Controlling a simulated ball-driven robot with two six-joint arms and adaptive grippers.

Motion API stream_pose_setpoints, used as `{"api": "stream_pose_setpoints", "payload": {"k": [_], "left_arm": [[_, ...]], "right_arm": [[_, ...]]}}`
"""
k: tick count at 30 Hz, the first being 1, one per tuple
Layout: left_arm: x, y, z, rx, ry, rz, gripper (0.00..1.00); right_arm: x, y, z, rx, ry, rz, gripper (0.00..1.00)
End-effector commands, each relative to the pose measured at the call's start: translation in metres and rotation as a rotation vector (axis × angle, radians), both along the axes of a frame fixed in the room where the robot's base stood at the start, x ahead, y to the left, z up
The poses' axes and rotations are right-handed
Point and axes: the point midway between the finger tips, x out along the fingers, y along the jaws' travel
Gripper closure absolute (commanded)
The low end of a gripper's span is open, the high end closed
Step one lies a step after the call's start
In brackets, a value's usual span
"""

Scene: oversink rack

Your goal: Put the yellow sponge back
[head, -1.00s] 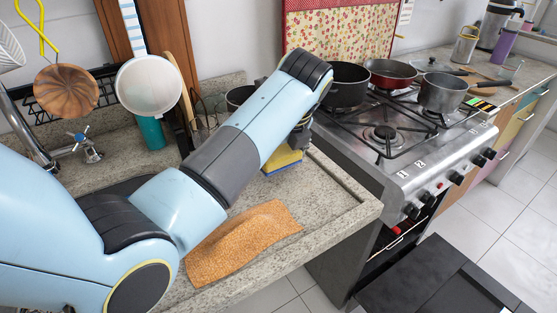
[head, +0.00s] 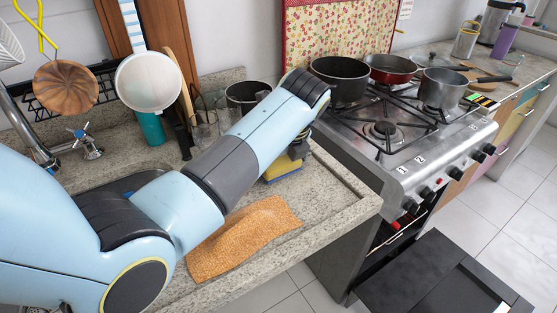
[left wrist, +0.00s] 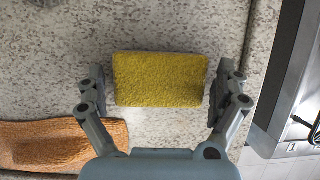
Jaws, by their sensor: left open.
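The yellow sponge (head: 284,167) lies flat on the granite counter, partly hidden by my left arm in the head view. In the left wrist view the yellow sponge (left wrist: 160,80) sits between the two fingers. My left gripper (head: 292,157) is just over the sponge in the head view. In the left wrist view my left gripper (left wrist: 160,88) is open, with a finger on each side of the sponge and a gap showing at each side. My right gripper is not in view.
An orange cloth (head: 244,237) lies on the counter (head: 335,205) in front of the sponge. The stove (head: 400,150) with pots stands to the right. A utensil rack (head: 40,110) with hanging items is at the back left. A dark pot (head: 247,93) stands behind my arm.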

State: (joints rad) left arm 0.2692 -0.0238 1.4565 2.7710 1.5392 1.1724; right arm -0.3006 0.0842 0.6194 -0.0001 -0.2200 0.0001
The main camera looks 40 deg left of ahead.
Motion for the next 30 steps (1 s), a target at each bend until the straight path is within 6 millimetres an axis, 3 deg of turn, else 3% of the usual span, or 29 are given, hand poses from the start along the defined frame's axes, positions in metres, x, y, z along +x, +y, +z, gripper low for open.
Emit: {"api": "stream_pose_setpoints", "payload": {"k": [5,18,24,30], "left_arm": [[-0.002,-0.005,0.019,-0.002,-0.001,-0.001,0.0],[-0.016,-0.033,0.096,-0.003,-0.001,-0.001,0.0],[-0.02,-0.04,0.111,0.0,0.0,-0.001,0.0],[-0.021,-0.041,0.113,0.0,0.0,-0.001,0.0]], "right_arm": [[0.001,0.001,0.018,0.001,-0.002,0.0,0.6],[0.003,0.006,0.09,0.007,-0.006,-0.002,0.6],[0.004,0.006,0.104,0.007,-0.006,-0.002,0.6],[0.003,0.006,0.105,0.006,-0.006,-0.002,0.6]]}}
